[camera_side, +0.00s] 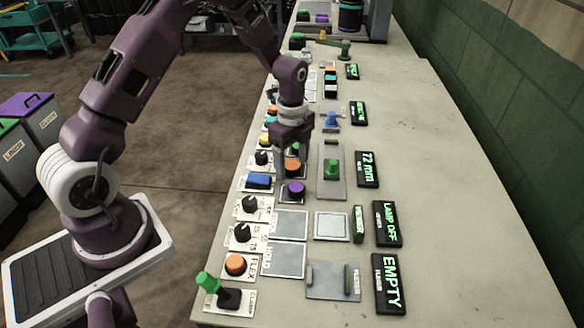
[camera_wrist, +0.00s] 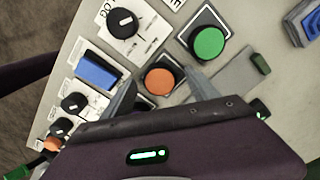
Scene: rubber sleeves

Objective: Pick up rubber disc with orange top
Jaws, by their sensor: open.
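The rubber disc with the orange top (camera_wrist: 160,81) sits on a dark square base in the wrist view. In the side view the orange disc (camera_side: 292,167) shows just below my gripper (camera_side: 292,150), partly covered by it. In the wrist view my gripper (camera_wrist: 160,88) is open. Its two fingers appear on the left and right of the orange disc, with nothing held between them. I cannot tell how far above the disc the fingertips are.
A green-topped disc (camera_wrist: 208,41) is close beyond the orange one. A purple-topped disc (camera_side: 292,189) lies nearer the side camera. A blue switch (camera_wrist: 97,69) and black knobs (camera_wrist: 123,22) line the left. The bench's right side (camera_side: 450,200) is clear.

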